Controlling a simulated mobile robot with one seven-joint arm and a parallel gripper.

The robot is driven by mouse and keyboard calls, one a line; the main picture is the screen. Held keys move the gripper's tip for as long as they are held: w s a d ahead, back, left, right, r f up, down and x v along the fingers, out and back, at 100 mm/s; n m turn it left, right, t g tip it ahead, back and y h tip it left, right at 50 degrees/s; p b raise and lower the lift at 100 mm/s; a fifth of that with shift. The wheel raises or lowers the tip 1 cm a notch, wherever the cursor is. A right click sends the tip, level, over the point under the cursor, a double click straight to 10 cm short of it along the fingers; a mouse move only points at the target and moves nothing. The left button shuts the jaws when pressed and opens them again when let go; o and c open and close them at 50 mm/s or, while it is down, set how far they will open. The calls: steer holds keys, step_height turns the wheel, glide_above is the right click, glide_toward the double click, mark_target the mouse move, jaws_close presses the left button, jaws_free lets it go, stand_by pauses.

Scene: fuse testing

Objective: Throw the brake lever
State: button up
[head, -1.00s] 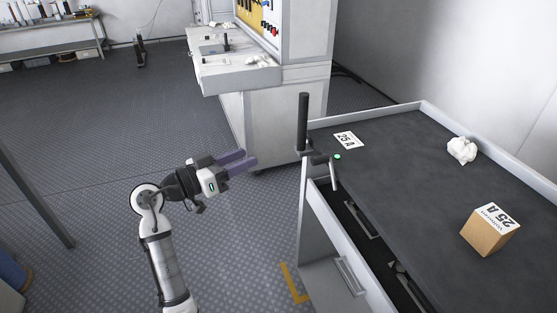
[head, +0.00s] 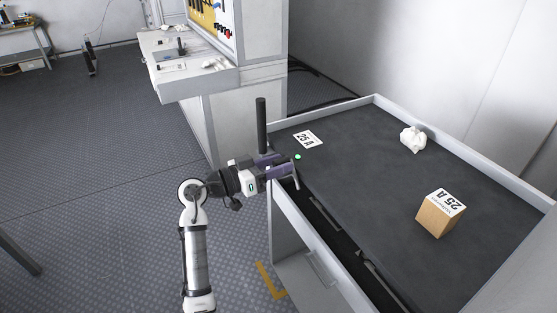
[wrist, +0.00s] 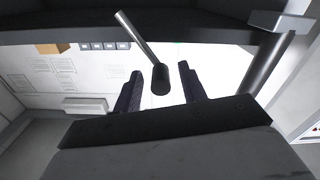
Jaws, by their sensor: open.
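The brake lever (head: 296,179) is a thin metal rod at the left corner of the grey cart. In the wrist view the lever (wrist: 134,37) slants down to a black knob (wrist: 160,80). My gripper (head: 282,166) is open at this corner, its two purple fingers pointing right towards the lever. In the wrist view the knob appears between the open fingers of my gripper (wrist: 159,72), with a gap on each side. I cannot tell how deep it sits between them. In the head view the fingers partly cover the lever's mount.
A black upright post (head: 261,124) stands close behind my gripper. A green light (head: 297,157) is beside the lever. A white workbench (head: 190,75) stands behind.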

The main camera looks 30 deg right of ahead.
steer(key=shift+d, duration=0.35)
steer(key=shift+c, duration=0.4)
jaws_close()
steer(key=shift+s+f+m+b, duration=0.15)
steer(key=shift+m+b, duration=0.15)
steer(key=shift+b, duration=0.3)
steer(key=s+m+b, duration=0.1)
steer(key=m+b, duration=0.1)
steer(key=b, duration=0.2)
steer(key=m+b, duration=1.2)
steer(key=b, duration=0.6)
glide_above(298, 187)
steer(key=s+a, duration=0.3)
steer(key=s, duration=0.1)
steer(key=shift+s+a, duration=0.15)
steer(key=shift+a, duration=0.05)
steer(key=shift+s, duration=0.1)
